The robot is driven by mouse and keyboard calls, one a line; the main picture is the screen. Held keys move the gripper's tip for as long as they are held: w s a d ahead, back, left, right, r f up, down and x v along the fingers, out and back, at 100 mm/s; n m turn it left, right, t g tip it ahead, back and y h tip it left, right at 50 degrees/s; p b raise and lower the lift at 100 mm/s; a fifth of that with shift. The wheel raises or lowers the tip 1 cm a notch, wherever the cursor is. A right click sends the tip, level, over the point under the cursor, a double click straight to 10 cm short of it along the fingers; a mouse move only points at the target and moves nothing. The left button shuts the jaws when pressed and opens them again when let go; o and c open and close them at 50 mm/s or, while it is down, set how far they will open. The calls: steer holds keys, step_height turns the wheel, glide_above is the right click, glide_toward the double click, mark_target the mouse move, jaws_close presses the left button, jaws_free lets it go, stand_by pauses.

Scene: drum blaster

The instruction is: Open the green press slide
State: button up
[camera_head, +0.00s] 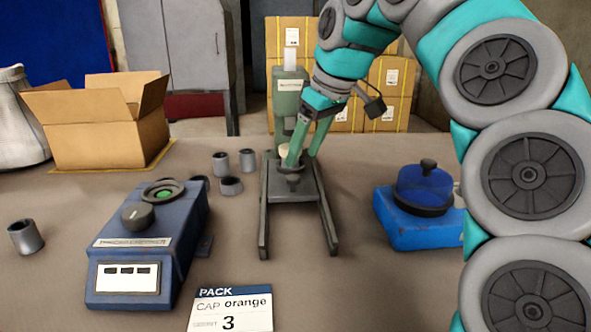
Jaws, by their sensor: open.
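The green press (289,88) stands upright at the middle of the table, on a dark grey base with two long legs (327,220) pointing toward me. My gripper (302,160) reaches down from the upper right, in front of the press's lower part. Its two green fingers are apart, and I see nothing held between them. A pale round part (284,151) shows beside the left finger, and a grey fitting (293,180) sits just below the fingertips. The fingers hide part of the press, so I cannot make out the slide clearly or tell whether they touch it.
Several grey cups (231,186) are left of the press. A pack card (232,310) lies in front. An open carton (105,130) stands behind left.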

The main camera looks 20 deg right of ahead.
mark_target(294, 177)
steer(key=x, duration=0.5)
steer(key=shift+w+f, duration=0.1)
steer(key=shift+f, duration=0.3)
steer(key=shift+c, duration=0.4)
jaws_close()
stand_by(0.6)
